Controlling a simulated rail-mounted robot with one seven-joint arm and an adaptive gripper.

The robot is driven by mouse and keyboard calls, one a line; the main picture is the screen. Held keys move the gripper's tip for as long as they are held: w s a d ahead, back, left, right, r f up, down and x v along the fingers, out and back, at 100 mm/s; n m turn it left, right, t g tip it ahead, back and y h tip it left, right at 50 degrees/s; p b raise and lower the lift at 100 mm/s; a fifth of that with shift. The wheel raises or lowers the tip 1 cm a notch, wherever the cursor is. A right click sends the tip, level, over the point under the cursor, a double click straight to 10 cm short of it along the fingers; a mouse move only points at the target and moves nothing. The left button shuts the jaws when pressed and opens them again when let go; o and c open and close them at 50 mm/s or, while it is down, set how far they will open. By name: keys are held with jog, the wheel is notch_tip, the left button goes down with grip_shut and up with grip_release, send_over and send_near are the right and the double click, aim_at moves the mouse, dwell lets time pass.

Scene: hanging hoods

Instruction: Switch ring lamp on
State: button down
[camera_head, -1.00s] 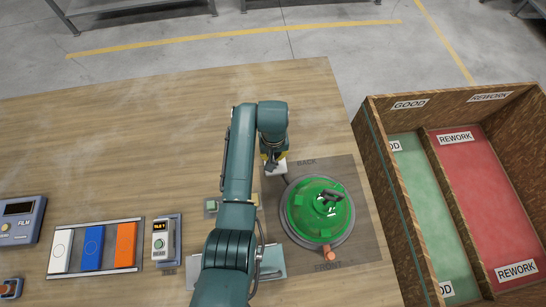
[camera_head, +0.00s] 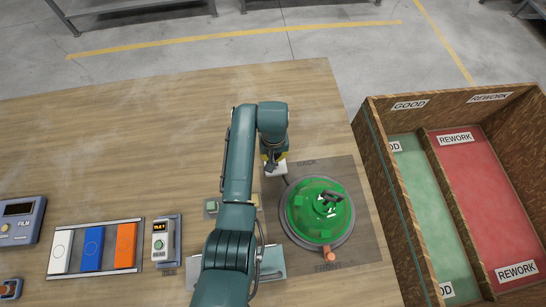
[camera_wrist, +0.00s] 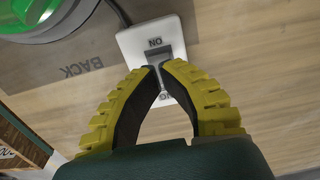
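The switch (camera_wrist: 158,47) is a small white box with a grey rocker marked ON on one side and a partly covered label on the other, ending in "NG". A dark cable leaves it towards the round green thing. In the head view the switch (camera_head: 276,169) lies at the mat's back left corner, partly under my gripper (camera_head: 272,162). In the wrist view my gripper (camera_wrist: 161,68) has its yellow fingers drawn together at the tips, over the rocker. It holds nothing. I cannot tell whether the tips touch the rocker.
A green domed thing (camera_head: 308,220) with a dark handle stands on a round base on the mat (camera_head: 365,235). A wooden bin (camera_head: 376,150) with GOOD and REWORK sections stands right. Colour tiles (camera_head: 93,249) and a small device (camera_head: 161,240) lie left. The table's back left is clear.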

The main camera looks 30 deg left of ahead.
aim_at(274, 161)
jog(key=shift+f+b, duration=1.15)
jog(key=shift+f, duration=0.6)
dwell(0.7)
notch_tip(274, 161, up, 7)
jog(key=p, duration=0.7)
jog(key=shift+r, duration=0.1)
dwell(0.3)
